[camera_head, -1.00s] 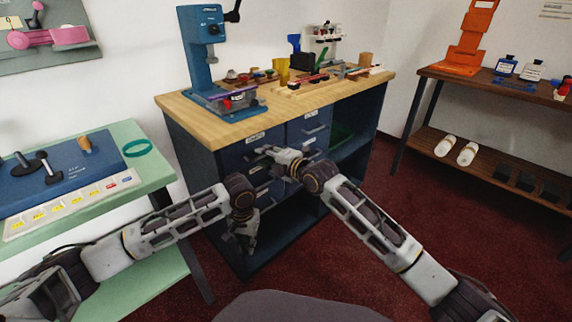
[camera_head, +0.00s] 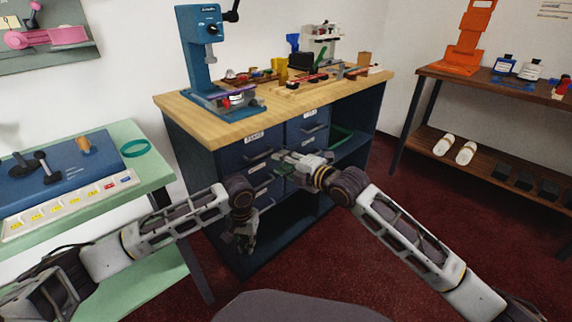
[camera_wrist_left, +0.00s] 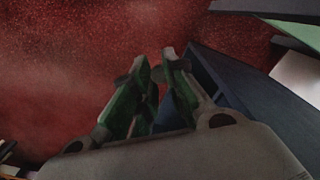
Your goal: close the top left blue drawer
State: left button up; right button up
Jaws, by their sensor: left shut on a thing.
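The top left blue drawer (camera_head: 238,157) is in the cabinet under the wooden top, with a label and a bar handle (camera_head: 260,155) on its front. Its front looks flush or nearly flush with the cabinet. My right gripper (camera_head: 281,160) is just right of that handle, in front of the drawer column; whether its fingers are apart is unclear. My left gripper (camera_head: 243,246) hangs low in front of the cabinet. In the left wrist view its green-padded fingers (camera_wrist_left: 158,92) point over the red floor beside a dark blue panel; what they hold cannot be made out.
The wooden cabinet top (camera_head: 222,124) carries a blue press (camera_head: 197,50) and several small tools. Open shelves lie right of the drawers. A green table (camera_head: 150,175) stands left, a brown shelf unit (camera_head: 500,85) right. Red carpet is clear between.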

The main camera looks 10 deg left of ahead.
jog(key=shift+s+d, duration=0.25)
jog(key=shift+d, duration=0.05)
jog(key=shift+m, duration=0.3)
